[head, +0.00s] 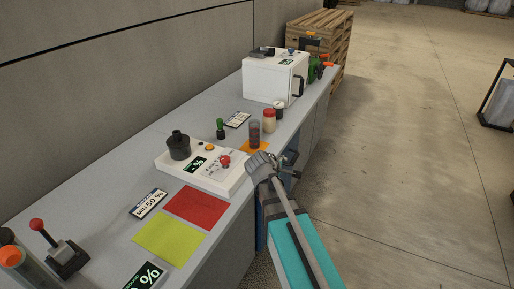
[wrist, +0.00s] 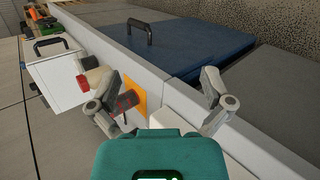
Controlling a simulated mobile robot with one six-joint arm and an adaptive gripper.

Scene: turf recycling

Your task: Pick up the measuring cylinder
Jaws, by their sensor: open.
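The measuring cylinder (head: 254,133) is clear with dark contents and stands upright on a small orange mat (head: 263,146) near the bench's front edge. My gripper (head: 284,160) is open and empty, just in front of the cylinder at the bench edge. In the wrist view my gripper (wrist: 157,80) has its fingers spread wide. The cylinder (wrist: 126,101) shows there beside the left finger, with the orange mat (wrist: 135,91) behind it. The left finger hides part of the cylinder, and I cannot tell whether they touch.
A jar with a red band (head: 269,120) and a green-topped stamp-like item (head: 220,128) stand near the cylinder. A white device (head: 205,175) lies left of it; a white box (head: 275,77) stands farther back. A blue lid with a black handle (wrist: 190,45) lies beyond the bench edge.

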